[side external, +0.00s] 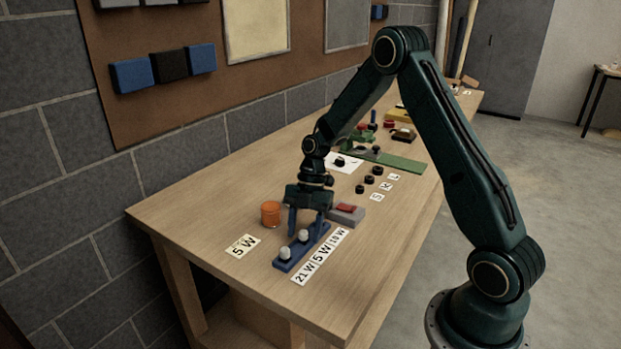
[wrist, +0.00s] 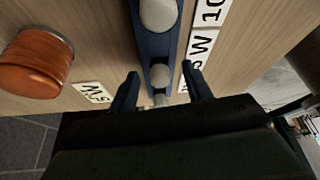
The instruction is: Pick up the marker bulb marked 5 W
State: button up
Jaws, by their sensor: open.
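A blue rack (side external: 294,257) on the workbench holds pale rounded bulbs in a row. Cards beside it read 21 W (side external: 304,274), 5 W (side external: 322,253) and 10 W (side external: 339,236). The bulb by the 5 W card (side external: 303,235) sits in the middle; it also shows in the wrist view (wrist: 160,75). The 21 W bulb (side external: 285,253) stands at the near end. The 10 W bulb (wrist: 158,13) shows in the wrist view but is hidden in the side view. My gripper (side external: 305,235) is open and points down over the rack, its fingers appearing either side of the middle bulb.
An orange round container (side external: 271,214) stands left of the rack, close to my gripper. A separate 5 W card (side external: 243,246) lies on bare bench. A grey block with a red top (side external: 346,214) sits just behind the rack. Black rings (side external: 370,179) and a green board lie farther back.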

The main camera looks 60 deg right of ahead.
aim_at(305, 229)
dwell(0.3)
jog(key=c, duration=1)
jog(key=shift+c, duration=0.2)
jog(key=shift+r, duration=0.15)
notch_tip(305, 229, up, 20)
dwell(0.6)
